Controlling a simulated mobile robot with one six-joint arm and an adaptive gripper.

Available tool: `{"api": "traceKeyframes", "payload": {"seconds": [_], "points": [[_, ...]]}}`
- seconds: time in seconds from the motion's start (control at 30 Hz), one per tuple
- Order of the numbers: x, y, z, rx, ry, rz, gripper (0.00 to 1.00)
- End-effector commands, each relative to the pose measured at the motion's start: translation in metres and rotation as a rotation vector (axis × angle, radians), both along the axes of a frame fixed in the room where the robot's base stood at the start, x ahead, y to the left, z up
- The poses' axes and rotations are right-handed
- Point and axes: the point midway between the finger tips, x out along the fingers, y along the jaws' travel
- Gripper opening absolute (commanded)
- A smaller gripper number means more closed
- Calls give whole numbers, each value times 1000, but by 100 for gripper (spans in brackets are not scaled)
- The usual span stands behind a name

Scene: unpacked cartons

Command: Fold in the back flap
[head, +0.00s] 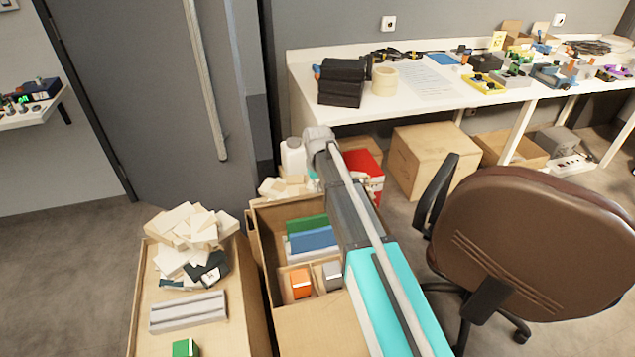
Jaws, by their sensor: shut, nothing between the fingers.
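An open brown carton (258,232) stands at the centre bottom. It holds a green item (307,226), a blue item (312,240), an orange box (300,283) and a grey box (332,274) between dividers. A flat cardboard panel (318,332) lies at its near end. A small piece of flap shows outside its left wall. I cannot make out the back flap at the far rim, where my arm covers part of the carton's right side. My arm reaches over the carton to beyond its far edge. The gripper's fingers are hidden behind the wrist.
Left of the carton is a wooden surface (215,335) with a heap of pale pieces (186,235) and a grey slatted block (188,311). A white bottle (293,156) and red box (366,172) stand behind. A brown chair (540,240) crowds the right; a cluttered white bench (440,100) runs behind.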

Motion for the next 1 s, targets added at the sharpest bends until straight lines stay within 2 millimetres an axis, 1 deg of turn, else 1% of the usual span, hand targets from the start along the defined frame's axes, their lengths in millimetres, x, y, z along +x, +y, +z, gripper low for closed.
{"api": "traceKeyframes", "payload": {"seconds": [0.03, 0.43, 0.8, 0.9, 0.93, 1.0], "points": [[-6, -2, -8, 0, 0, 0, 0], [-32, -9, -44, 0, 0, 0, 0], [-43, -13, -79, 0, 0, 0, 0], [-44, -13, -88, 0, 0, -1, 0], [-44, -13, -90, 0, 0, -1, 0], [-44, -13, -86, 0, 0, -1, 0]]}}
